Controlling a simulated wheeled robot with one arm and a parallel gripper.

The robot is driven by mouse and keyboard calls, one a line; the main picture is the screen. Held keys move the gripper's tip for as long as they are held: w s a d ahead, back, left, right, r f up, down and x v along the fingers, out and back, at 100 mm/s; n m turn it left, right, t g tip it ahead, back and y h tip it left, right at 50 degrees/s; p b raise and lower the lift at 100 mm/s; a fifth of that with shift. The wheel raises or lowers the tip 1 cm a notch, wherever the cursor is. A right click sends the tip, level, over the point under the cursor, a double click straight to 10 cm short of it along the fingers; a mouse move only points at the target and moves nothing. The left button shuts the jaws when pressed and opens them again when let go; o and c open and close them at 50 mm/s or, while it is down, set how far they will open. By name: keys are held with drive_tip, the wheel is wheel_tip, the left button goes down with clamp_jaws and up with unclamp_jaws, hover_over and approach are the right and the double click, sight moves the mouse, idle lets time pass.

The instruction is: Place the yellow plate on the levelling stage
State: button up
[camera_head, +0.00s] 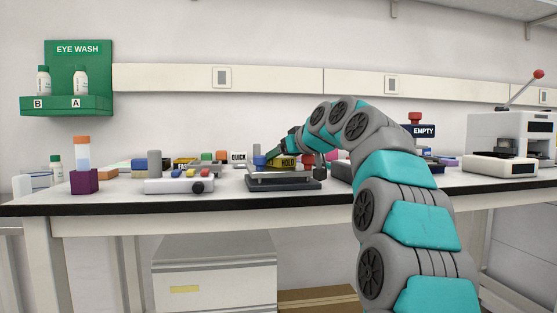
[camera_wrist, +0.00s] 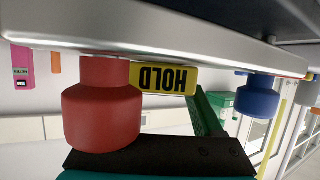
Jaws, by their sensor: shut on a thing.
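In the wrist view the yellow plate (camera_wrist: 165,80) appears upside down, against the edge of a grey slab (camera_wrist: 200,48). A red knob (camera_wrist: 102,110) and a blue knob (camera_wrist: 258,97) flank it. My gripper (camera_head: 279,152) is at the yellow plate and shut on it; the fingertips are largely hidden. I cannot tell for sure which device is the levelling stage.
A white device with a black knob (camera_head: 180,186) stands to the left, with small coloured pieces on it. A purple block (camera_head: 84,182) is at the left end. A blue EMPTY sign (camera_head: 424,131) and a white machine (camera_head: 500,165) are to the right. The bench is crowded.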

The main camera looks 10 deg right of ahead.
drive_tip(key=o, duration=1)
drive_tip(key=shift+w+f, duration=0.15)
drive_tip(key=shift+f, duration=0.7)
drive_tip(key=o, duration=0.5)
drive_tip(key=shift+f+g, duration=0.3)
drive_tip(key=shift+c, duration=0.2)
drive_tip(key=shift+f, duration=0.2)
drive_tip(key=shift+r+p, duration=0.5)
drive_tip(key=v, duration=0.8)
drive_tip(key=r+v, duration=0.1)
drive_tip(key=v, duration=0.3)
drive_tip(key=shift+r, duration=0.25)
